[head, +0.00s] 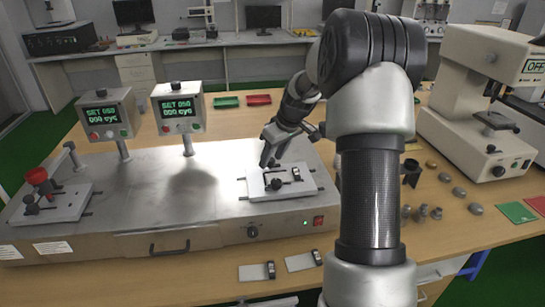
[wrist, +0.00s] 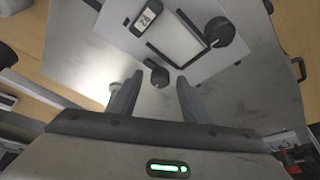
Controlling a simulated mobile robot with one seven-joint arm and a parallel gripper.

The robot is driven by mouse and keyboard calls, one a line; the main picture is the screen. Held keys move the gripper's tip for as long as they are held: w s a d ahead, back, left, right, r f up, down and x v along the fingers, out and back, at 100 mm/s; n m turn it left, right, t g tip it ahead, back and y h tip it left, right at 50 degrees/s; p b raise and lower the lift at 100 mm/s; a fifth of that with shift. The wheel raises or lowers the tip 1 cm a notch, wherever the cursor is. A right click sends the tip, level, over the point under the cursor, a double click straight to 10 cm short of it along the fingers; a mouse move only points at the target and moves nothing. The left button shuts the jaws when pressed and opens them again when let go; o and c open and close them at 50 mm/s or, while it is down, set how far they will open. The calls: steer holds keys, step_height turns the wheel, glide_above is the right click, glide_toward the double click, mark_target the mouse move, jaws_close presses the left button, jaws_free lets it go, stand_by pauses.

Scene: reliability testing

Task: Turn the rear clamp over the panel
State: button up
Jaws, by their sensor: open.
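The white fixture plate (head: 300,187) lies on the right part of the metal bench top. It carries a pale panel (wrist: 178,38) and two dark round clamp knobs. The rear clamp's knob (wrist: 157,75) is at the plate's edge, between and just beyond my fingertips in the wrist view. The front clamp's knob (wrist: 218,32) is on the panel's opposite side; it also shows in the head view (head: 276,184). My gripper (head: 267,160) is open and empty, pointing down at the plate's rear edge; it also shows in the wrist view (wrist: 157,82). I cannot tell whether it touches the rear knob.
A small display block (wrist: 146,18) sits beside the panel. A second fixture (head: 55,205) with a red knob is at the bench's left. Two display boxes (head: 107,113) (head: 178,107) stand behind on posts. A press machine (head: 480,100) stands right. The bench middle is clear.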

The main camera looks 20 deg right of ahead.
steer(key=c, duration=1)
steer(key=shift+c, duration=0.2)
steer(key=shift+a+m, duration=0.1)
steer(key=shift+m, duration=0.2)
steer(key=m+h, duration=0.1)
steer(key=m, duration=0.2)
steer(key=shift+a, duration=0.2)
steer(key=m+h, duration=0.1)
steer(key=m+p, duration=0.1)
steer(key=m, duration=0.1)
steer(key=m+h+p, duration=0.1)
steer(key=m, duration=0.1)
steer(key=shift+a+r+h, duration=0.1)
steer(key=shift+a+h, duration=0.15)
steer(key=shift+h, duration=0.05)
steer(key=m+p, duration=0.1)
steer(key=m, duration=0.1)
steer(key=m+g+h+p, duration=0.1)
steer(key=m, duration=0.1)
steer(key=shift+w+a+m+h, duration=0.1)
steer(key=shift+w+m+h, duration=0.05)
steer(key=shift+m+h, duration=0.2)
steer(key=shift+w+a+m+g+h+p, duration=0.15)
steer(key=shift+m+g+p, duration=0.25)
steer(key=shift+m, duration=0.75)
steer(key=shift+s+d+m+g+h+p, duration=0.1)
steer(key=shift+m+g+p, duration=0.3)
steer(key=shift+m, duration=0.7)
steer(key=shift+w, duration=0.1)
steer(key=o, duration=1)
